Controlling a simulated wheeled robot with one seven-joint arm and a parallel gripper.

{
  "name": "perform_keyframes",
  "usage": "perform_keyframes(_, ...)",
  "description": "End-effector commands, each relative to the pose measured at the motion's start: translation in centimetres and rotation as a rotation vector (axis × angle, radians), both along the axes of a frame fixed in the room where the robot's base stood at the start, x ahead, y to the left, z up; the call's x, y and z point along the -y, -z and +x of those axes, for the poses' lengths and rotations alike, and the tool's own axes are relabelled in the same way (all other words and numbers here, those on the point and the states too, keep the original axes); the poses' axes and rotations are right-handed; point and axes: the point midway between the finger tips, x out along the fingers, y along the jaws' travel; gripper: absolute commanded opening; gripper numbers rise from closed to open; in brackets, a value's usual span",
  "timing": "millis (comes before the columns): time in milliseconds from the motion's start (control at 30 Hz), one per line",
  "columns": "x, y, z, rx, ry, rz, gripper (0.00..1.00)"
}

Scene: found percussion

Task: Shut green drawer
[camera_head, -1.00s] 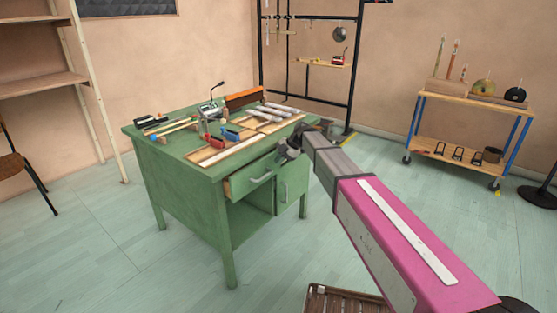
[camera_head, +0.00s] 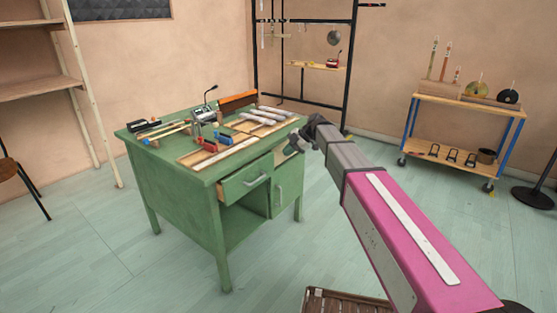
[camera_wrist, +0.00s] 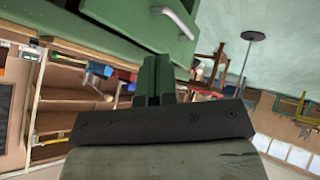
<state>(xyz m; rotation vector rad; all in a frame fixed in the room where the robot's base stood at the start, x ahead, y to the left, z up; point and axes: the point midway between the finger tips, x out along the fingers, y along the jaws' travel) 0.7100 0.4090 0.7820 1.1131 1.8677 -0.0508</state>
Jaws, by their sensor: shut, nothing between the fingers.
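The green desk (camera_head: 185,203) has a green drawer (camera_head: 240,183) with a pale handle at its left front. This drawer juts out a little, and a strip of its brown side shows. A smaller green front (camera_head: 284,155) sits at the right, partly behind my gripper, above a cupboard door (camera_head: 285,190) with its own handle. My gripper (camera_head: 298,143) is at the desk's right front corner, shut and empty. In the wrist view my closed fingers (camera_wrist: 155,75) point toward a green front with a handle (camera_wrist: 178,22); I cannot tell whether they touch it.
Tools and pale bars (camera_head: 262,115) lie on the desk top. A wooden trolley (camera_head: 455,155) stands at the right, and a black rack (camera_head: 348,70) behind. A brown slatted crate (camera_head: 345,303) is on the floor below my arm.

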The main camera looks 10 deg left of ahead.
Motion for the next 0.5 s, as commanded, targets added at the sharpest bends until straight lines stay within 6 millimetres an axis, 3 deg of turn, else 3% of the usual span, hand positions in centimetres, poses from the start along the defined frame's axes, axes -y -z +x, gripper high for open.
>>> perform_keyframes(267,-0.1,3.4,-1.7,-0.523,0.510,0.232,0.00)
perform_keyframes(500,1.4,5.5,-2.0,-1.133,0.907,0.434,0.00)
